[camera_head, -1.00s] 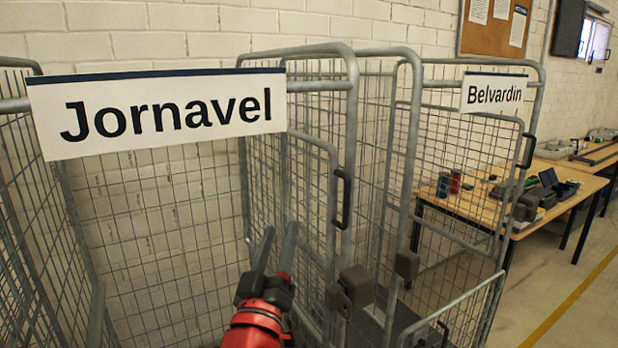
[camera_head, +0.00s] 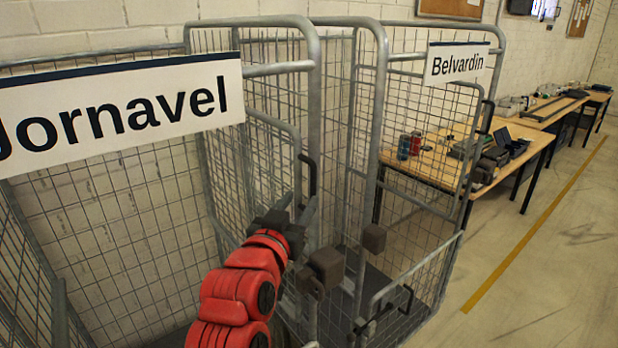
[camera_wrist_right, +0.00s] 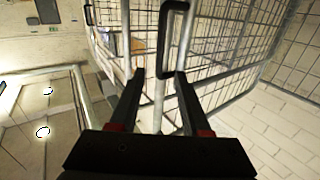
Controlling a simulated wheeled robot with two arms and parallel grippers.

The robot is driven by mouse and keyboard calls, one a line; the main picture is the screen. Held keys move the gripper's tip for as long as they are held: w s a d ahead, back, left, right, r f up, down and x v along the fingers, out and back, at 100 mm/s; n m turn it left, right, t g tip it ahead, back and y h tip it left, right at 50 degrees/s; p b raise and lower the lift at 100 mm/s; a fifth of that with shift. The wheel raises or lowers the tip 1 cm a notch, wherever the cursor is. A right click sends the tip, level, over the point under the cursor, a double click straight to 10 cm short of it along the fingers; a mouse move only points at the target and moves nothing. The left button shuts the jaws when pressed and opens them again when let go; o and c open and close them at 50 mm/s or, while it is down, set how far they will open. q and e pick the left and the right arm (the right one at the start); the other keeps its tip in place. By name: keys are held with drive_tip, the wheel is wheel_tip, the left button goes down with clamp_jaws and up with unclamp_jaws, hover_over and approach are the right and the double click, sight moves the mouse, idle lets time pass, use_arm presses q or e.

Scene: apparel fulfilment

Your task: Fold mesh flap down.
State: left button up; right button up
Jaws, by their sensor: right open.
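The Jornavel roll cage (camera_head: 314,95) has grey tubular frames, wire mesh and a black loop handle (camera_head: 309,172). A mesh panel with a rounded inner frame (camera_head: 272,119) stands upright in it; I cannot tell for sure that this is the flap. My right gripper (camera_head: 296,206) is open, fingers pointing up, just below the handle in the head view. In the right wrist view, a black loop handle (camera_wrist_right: 163,58) on a mesh frame shows between and beyond the open fingers (camera_wrist_right: 160,76). Contact is not visible. My left gripper is out of view.
The Belvardin cage (camera_head: 476,48) stands close on the right, with brown corner blocks (camera_head: 374,238) between the cages. A wooden table (camera_head: 425,172) with small items stands behind it. Floor with a yellow line (camera_head: 535,225) is clear at the right.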

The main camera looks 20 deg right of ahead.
sight(312, 182)
drive_tip(key=p+x, duration=0.1)
drive_tip(key=x, duration=0.6)
drive_tip(key=shift+p, duration=0.35)
drive_tip(key=shift+c, duration=0.2)
clamp_jaws()
idle(0.8)
